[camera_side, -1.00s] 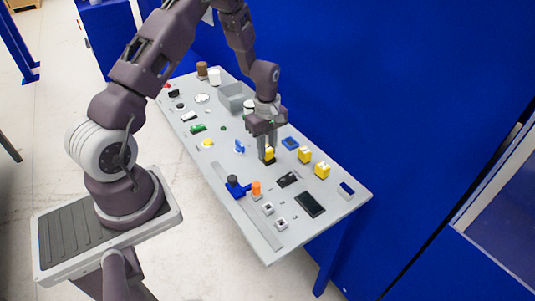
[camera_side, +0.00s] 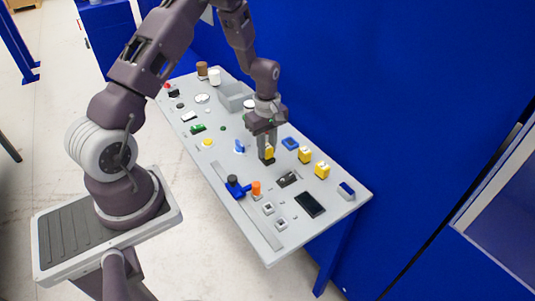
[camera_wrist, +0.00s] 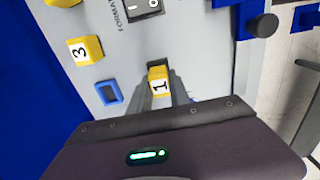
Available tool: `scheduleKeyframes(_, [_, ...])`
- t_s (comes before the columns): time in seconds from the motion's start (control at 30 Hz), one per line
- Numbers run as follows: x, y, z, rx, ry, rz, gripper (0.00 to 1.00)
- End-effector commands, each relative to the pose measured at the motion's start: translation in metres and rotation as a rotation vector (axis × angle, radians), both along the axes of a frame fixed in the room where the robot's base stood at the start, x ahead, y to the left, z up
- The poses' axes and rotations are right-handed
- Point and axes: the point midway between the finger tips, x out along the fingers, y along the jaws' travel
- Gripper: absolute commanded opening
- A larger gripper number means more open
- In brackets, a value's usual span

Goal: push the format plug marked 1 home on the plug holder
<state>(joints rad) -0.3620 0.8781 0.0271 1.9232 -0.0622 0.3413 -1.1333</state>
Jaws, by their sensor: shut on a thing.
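The yellow format plug marked 1 (camera_wrist: 158,86) is between the fingers of my gripper (camera_wrist: 157,97) in the wrist view, its number facing the camera. In the side view the plug (camera_side: 269,151) shows as a small yellow block in my shut gripper (camera_side: 267,148), low over the bench. A dark plug holder (camera_side: 268,162) shows right beneath the plug. The fingers hide part of the plug and holder, and I cannot tell how deep the plug sits.
A yellow plug marked 3 (camera_wrist: 84,50) and another yellow plug (camera_side: 322,170) stand to one side. A blue frame (camera_wrist: 109,92) lies near the gripper. A black rocker switch (camera_wrist: 144,7) and a blue clamp-like part (camera_side: 238,188) are close by on the grey bench (camera_side: 236,167).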

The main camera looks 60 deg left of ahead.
Motion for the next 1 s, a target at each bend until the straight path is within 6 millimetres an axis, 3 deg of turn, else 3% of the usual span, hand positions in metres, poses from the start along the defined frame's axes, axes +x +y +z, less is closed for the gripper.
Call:
scheduleKeyframes(0.5, [0.0, 0.0, 0.033, 0.0, 0.0, 0.0, 0.0])
scheduleKeyframes(0.83, [0.0, 0.0, 0.036, 0.0, 0.0, 0.0, 0.0])
scheduleKeyframes(0.93, [0.012, 0.003, 0.038, 0.001, -0.004, 0.0, 0.0])
scheduleKeyframes(1.0, [0.032, 0.007, 0.043, 0.001, -0.006, 0.0, 0.0])
